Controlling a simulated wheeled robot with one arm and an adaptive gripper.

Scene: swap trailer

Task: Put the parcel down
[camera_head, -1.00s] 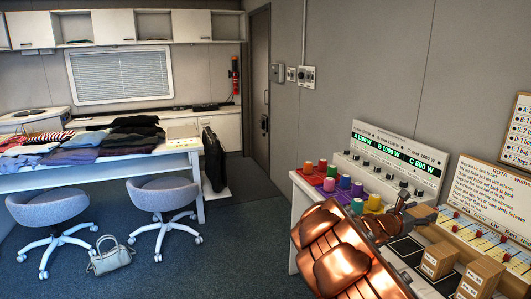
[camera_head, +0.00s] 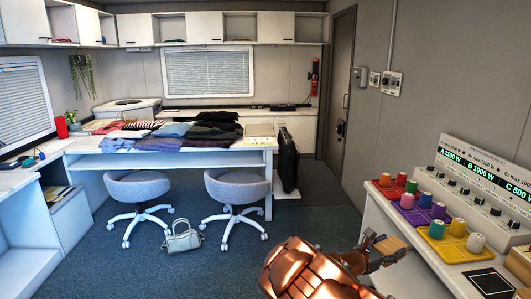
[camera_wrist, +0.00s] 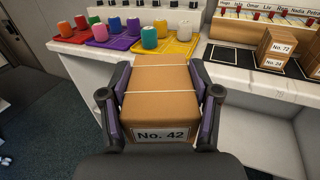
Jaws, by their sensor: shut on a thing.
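The parcel (camera_wrist: 160,100) is a brown cardboard box with white bands and a "No. 42" label. In the wrist view my gripper (camera_wrist: 160,80) is shut on it, one finger along each side. In the head view the parcel (camera_head: 390,245) shows small in my gripper (camera_head: 383,252), beside the left edge of the white counter (camera_head: 385,212). Whether it is over the counter or just off its edge I cannot tell from the head view. Its underside is hidden.
Stacked parcels (camera_wrist: 275,50) stand further right. A table with folded clothes, chairs and a bag (camera_head: 183,240) are across the blue floor.

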